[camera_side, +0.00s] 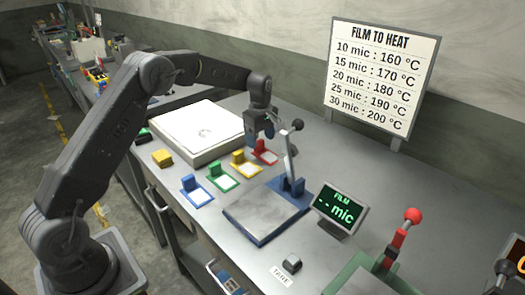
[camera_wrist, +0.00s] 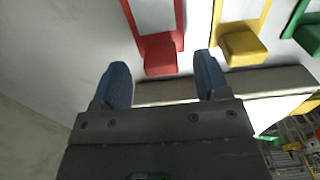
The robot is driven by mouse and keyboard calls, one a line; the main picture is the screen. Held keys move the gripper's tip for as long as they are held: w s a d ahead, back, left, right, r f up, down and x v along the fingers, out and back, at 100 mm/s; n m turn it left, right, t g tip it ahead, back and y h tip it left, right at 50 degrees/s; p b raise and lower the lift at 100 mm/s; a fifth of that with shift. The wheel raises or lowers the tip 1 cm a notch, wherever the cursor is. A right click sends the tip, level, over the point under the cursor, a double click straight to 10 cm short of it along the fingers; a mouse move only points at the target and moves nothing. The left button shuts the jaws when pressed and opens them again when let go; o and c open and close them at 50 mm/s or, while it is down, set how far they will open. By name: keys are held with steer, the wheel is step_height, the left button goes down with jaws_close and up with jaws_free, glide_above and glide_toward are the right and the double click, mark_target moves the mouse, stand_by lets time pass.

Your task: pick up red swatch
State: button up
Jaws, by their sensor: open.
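The red swatch (camera_side: 265,153) is a small red frame with a raised block and a white middle. It lies on the grey bench at the far end of a row of swatches. In the wrist view the red swatch (camera_wrist: 159,52) sits just ahead of the fingers, with its block between their lines. My gripper (camera_side: 260,128) is above and close to the red swatch in the side view. In the wrist view my gripper (camera_wrist: 161,82) has its two blue fingers spread apart with nothing between them.
Yellow (camera_side: 244,164), green (camera_side: 221,176) and blue (camera_side: 195,191) swatches lie in a row nearby. A large white-topped plate (camera_side: 198,132) stands behind them. A blue-based lever press (camera_side: 265,211) is close on the right. The film display (camera_side: 338,211) stands beyond it.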

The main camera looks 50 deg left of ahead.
mark_target(261, 142)
steer(key=shift+f, duration=1.6)
steer(key=c, duration=1)
steer(key=shift+r, duration=0.1)
